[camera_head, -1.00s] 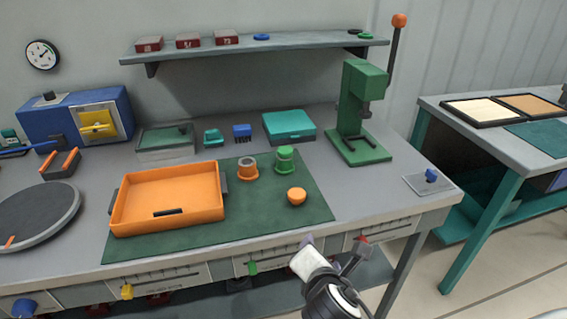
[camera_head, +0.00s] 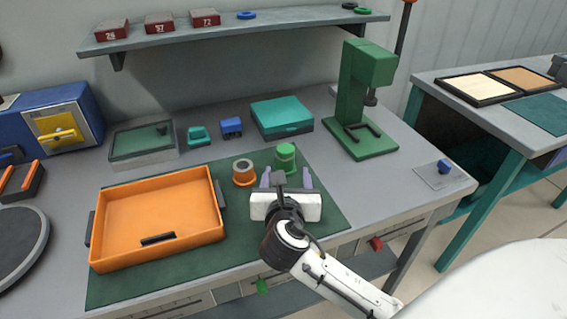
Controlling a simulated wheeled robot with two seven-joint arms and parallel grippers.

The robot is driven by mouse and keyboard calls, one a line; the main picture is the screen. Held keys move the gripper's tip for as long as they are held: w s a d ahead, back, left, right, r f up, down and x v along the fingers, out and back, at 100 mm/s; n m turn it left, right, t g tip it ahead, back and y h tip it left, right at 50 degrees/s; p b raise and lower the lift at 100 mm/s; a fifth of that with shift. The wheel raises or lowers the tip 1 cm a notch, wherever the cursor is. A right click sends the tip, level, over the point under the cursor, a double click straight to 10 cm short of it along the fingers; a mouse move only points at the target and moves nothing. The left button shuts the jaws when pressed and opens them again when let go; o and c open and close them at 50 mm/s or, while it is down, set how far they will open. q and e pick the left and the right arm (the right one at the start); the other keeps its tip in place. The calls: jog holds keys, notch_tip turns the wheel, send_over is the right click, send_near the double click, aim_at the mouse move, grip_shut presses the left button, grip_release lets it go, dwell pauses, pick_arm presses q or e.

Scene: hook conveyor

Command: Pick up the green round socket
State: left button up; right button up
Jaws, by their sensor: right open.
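The green round socket (camera_head: 286,153) stands upright on the green mat (camera_head: 130,286), towards its back edge. My right gripper (camera_head: 287,176) is open and empty, its two purple fingertips spread apart just in front of the socket. The gripper appears slightly nearer to the camera than the socket, and I cannot tell whether they touch. The lower part of the socket is close to the fingers in the picture. My left gripper is not in view.
An orange and grey socket (camera_head: 244,171) stands just left of the green one. An orange tray (camera_head: 160,222) takes up the left of the mat. A teal box (camera_head: 282,118) and a green press (camera_head: 362,100) stand behind. A shelf (camera_head: 235,32) hangs above.

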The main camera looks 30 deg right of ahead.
aim_at(285, 162)
jog(key=x, duration=0.5)
jog(key=shift+w+d+r, duration=0.1)
jog(key=shift+w+r, duration=0.15)
jog(key=shift+w, duration=0.3)
jog(key=c, duration=1.4)
